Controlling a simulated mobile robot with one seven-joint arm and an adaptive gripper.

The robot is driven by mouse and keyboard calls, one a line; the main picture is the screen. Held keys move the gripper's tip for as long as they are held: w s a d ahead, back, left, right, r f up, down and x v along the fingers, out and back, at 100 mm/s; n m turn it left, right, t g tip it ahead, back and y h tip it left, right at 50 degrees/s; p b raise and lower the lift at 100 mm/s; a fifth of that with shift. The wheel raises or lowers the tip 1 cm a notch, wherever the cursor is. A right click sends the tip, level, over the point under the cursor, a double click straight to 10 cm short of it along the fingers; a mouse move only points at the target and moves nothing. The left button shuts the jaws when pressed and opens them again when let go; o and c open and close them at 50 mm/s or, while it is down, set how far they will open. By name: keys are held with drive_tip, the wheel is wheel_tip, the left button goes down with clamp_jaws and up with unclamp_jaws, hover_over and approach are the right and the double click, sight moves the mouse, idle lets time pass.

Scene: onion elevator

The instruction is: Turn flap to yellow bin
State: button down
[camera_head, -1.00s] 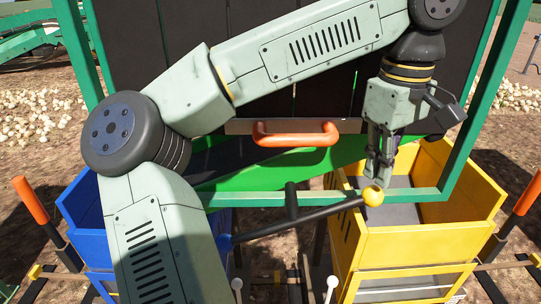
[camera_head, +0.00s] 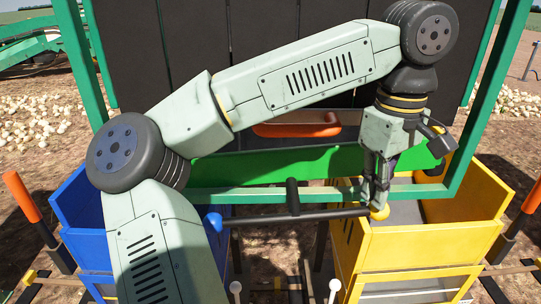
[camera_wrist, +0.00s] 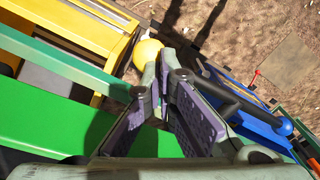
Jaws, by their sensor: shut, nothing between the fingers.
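The green flap (camera_head: 300,162) lies nearly level above the two bins. Its lever is a black bar (camera_head: 335,214), almost level, with a blue knob (camera_head: 214,222) at its left end and a yellow knob (camera_head: 380,213) at its right. My gripper (camera_head: 378,203) is shut with its fingertips at the yellow knob, seemingly touching its upper side. In the wrist view, the yellow knob (camera_wrist: 148,53) shows just beyond the fingertips, with nothing held between them. The yellow bin (camera_head: 430,240) is at the right. The blue bin (camera_head: 80,215) is at the left, partly hidden by my arm.
A green frame (camera_head: 480,110) surrounds the dark back panel (camera_head: 280,60). An orange handle (camera_head: 297,130) sits on the panel behind my arm. Orange-topped levers (camera_head: 22,197) stand at both outer sides. Onions (camera_head: 40,120) lie on the ground behind.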

sight(371, 215)
drive_tip(key=shift+f+b, duration=1.6)
drive_tip(key=shift+f, duration=1.2)
drive_tip(key=shift+r, duration=0.1)
drive_tip(key=shift+s+r, duration=0.15)
drive_tip(key=shift+r, duration=0.05)
drive_tip(key=s+r+p, duration=0.3)
drive_tip(key=s+r, duration=0.1)
drive_tip(key=shift+d+r, duration=0.1)
drive_tip(key=shift+s+r+p, duration=0.2)
drive_tip(key=shift+s+p, duration=0.15)
